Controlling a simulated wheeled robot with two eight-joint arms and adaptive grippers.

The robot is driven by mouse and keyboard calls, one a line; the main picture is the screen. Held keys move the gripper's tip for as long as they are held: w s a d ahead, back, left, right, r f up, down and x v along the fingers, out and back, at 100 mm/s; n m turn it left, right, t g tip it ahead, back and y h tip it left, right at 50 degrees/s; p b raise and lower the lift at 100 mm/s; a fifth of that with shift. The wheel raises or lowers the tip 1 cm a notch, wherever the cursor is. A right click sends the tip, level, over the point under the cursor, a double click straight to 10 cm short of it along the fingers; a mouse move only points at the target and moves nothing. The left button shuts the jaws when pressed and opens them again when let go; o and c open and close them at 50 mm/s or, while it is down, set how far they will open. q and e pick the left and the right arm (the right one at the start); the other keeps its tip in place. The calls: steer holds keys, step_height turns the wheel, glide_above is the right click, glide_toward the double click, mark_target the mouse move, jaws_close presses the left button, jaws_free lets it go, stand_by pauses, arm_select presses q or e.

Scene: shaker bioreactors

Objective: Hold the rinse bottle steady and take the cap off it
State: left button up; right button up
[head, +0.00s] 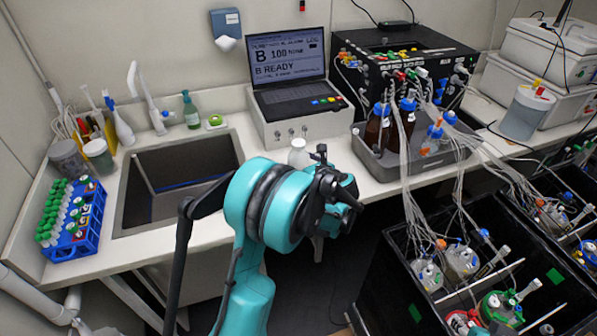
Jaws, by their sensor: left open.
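A small white bottle with a pale cap (298,153), which may be the rinse bottle, stands upright on the counter in front of the computer unit. Its lower part is hidden behind my left arm. My left gripper (336,192), black on a teal arm, is open just right of and nearer than this bottle. I see nothing between its fingers, though the arm hides part of them. A white squeeze bottle with a thin spout (123,129) also stands at the back left by the sink. My right gripper is not in view.
A sink (180,178) opens left of my arm, with a blue tube rack (75,220) at the far left. A grey tray (375,163) with brown bottles and tubing stands to the right. Black shaker boxes with tubed vessels fill the lower right.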

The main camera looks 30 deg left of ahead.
mark_target(302, 152)
arm_select(q)
steer(key=shift+r, duration=0.1)
steer(key=c, duration=1.4)
steer(key=shift+r, duration=0.1)
step_height(302, 152, up, 4)
steer(key=shift+d+r+p, duration=0.1)
steer(key=shift+r+p, duration=0.15)
steer(key=shift+p, duration=0.8)
steer(key=w+d+r, duration=0.2)
steer(key=d, duration=0.1)
steer(key=w+d+r+p, duration=0.1)
steer(key=w+d+r, duration=0.1)
steer(key=d, duration=0.1)
steer(key=w+d+r+p, duration=0.1)
steer(key=w+d+r, duration=0.1)
steer(key=w+d, duration=0.1)
steer(key=shift+d+r, duration=0.15)
steer(key=o, duration=0.6)
steer(key=c, duration=1)
